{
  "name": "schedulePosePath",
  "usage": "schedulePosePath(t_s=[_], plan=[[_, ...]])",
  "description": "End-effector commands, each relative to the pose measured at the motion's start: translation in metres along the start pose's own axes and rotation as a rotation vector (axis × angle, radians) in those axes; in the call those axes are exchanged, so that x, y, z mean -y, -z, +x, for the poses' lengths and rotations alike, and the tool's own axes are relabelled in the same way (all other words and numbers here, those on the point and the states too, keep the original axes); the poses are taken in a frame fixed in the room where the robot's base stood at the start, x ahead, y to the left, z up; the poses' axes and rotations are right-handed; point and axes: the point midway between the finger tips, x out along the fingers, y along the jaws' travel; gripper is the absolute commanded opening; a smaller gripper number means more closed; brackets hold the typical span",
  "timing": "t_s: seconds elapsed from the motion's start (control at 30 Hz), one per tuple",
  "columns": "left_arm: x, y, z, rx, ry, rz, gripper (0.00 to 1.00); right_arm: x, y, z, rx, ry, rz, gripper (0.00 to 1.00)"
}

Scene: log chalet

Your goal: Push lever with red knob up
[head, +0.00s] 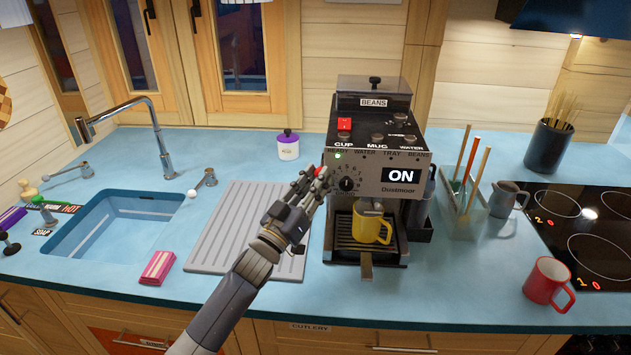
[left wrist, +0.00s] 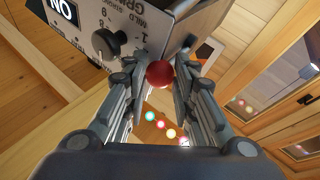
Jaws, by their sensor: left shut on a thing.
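The coffee machine (head: 372,140) stands on the blue counter, with an "ON" display and a dial on its front. My left gripper (head: 318,180) is at the machine's left front edge, beside the dial. In the left wrist view, the red knob (left wrist: 159,74) sits between the fingertips of my left gripper (left wrist: 160,78), which is shut on it. In the head view the fingers mostly cover the knob, and the lever's stem is hidden, so its angle cannot be told. My right gripper is in neither view.
A yellow mug (head: 371,226) stands on the machine's drip tray. A utensil holder (head: 459,213), a grey jug (head: 508,198) and a red mug (head: 548,283) are to the right. The grey drainboard (head: 225,225) and sink (head: 115,230) lie left. A purple-lidded jar (head: 288,147) stands behind.

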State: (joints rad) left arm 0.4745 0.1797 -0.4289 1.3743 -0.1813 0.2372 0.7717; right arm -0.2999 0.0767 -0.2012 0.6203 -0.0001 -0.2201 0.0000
Motion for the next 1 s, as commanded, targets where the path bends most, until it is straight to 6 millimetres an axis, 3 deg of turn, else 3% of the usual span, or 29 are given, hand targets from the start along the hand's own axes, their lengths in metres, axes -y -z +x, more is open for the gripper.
schedulePosePath(t_s=[0.03,0.17,0.43,0.47,0.5,0.83,1.0], plan=[[-0.002,0.012,0.004,-0.02,-0.007,0.001,0.0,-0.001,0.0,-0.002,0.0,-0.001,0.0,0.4],[-0.004,0.025,0.01,-0.023,-0.009,0.004,0.0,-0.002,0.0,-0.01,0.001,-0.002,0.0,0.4],[-0.004,0.024,0.01,-0.024,-0.009,0.002,0.0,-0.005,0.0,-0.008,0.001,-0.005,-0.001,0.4],[-0.004,0.024,0.01,-0.024,-0.009,0.002,0.32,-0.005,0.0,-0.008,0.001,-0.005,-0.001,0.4],[-0.004,0.024,0.009,-0.023,-0.009,0.002,0.34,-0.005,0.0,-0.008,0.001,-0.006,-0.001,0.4],[-0.003,0.018,0.006,-0.012,-0.004,0.001,0.34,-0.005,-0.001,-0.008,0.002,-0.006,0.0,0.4],[-0.003,0.017,-0.012,-0.011,-0.004,0.001,0.34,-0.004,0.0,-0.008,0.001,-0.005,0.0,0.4]])
